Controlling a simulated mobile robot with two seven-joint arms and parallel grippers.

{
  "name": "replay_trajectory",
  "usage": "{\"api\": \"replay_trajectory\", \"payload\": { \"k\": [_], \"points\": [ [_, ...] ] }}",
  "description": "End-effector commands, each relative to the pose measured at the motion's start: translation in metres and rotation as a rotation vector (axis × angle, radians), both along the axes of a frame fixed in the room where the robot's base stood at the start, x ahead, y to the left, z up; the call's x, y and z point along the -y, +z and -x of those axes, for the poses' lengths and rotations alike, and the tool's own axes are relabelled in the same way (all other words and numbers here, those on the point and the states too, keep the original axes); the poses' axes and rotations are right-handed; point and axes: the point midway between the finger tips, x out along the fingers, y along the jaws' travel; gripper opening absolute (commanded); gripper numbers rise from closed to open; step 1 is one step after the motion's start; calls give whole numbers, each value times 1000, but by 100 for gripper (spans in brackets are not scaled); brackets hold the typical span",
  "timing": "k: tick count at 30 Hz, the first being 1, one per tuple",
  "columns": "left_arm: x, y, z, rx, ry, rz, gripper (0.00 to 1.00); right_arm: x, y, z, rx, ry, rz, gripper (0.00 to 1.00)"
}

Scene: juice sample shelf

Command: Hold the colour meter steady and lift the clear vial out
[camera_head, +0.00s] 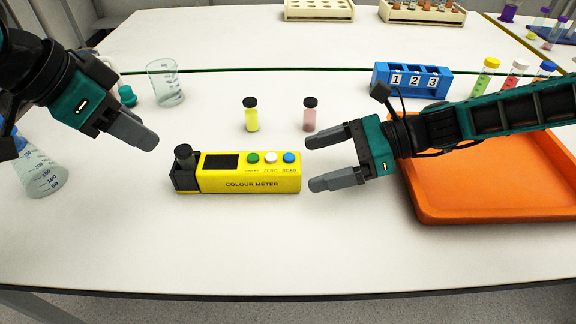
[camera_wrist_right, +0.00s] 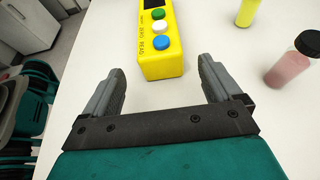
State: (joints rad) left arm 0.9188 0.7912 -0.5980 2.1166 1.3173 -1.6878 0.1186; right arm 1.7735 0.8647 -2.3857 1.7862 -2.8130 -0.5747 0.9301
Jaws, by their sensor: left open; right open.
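The yellow colour meter (camera_head: 250,184) lies on the white table in the middle of the head view. It has a dark screen and green, white and blue buttons. A black-capped vial (camera_head: 184,156) stands in the dark holder at its left end; its body is hidden. My right gripper (camera_head: 312,164) is open, just right of the meter's button end, and not touching it. In the right wrist view the meter (camera_wrist_right: 160,45) shows ahead, between the open fingers (camera_wrist_right: 162,80). My left gripper (camera_head: 150,142) is open and empty, above and left of the holder; its fingers overlap in view.
A yellow vial (camera_head: 251,118) and a pink vial (camera_head: 310,118) stand behind the meter. A beaker (camera_head: 165,84), a flask (camera_head: 40,172), a blue numbered rack (camera_head: 412,79) and an orange tray (camera_head: 490,214) surround them. The table's front is clear.

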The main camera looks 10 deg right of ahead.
Motion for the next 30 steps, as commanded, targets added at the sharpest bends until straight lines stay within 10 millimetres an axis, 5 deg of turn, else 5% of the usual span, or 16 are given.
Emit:
{"api": "replay_trajectory", "payload": {
  "k": [12, 26, 30],
  "points": [
    [0, 0, 0, 0, 0, 0, 43, -64, -27, -7, -1, 1, 0, 92],
    [0, 0, 0, 0, 0, 0, 43, -74, -31, -9, 0, -2, -1, 92],
    [0, 0, 0, 0, 0, 0, 43, -74, -31, -9, 0, -2, -1, 78]
  ]
}}
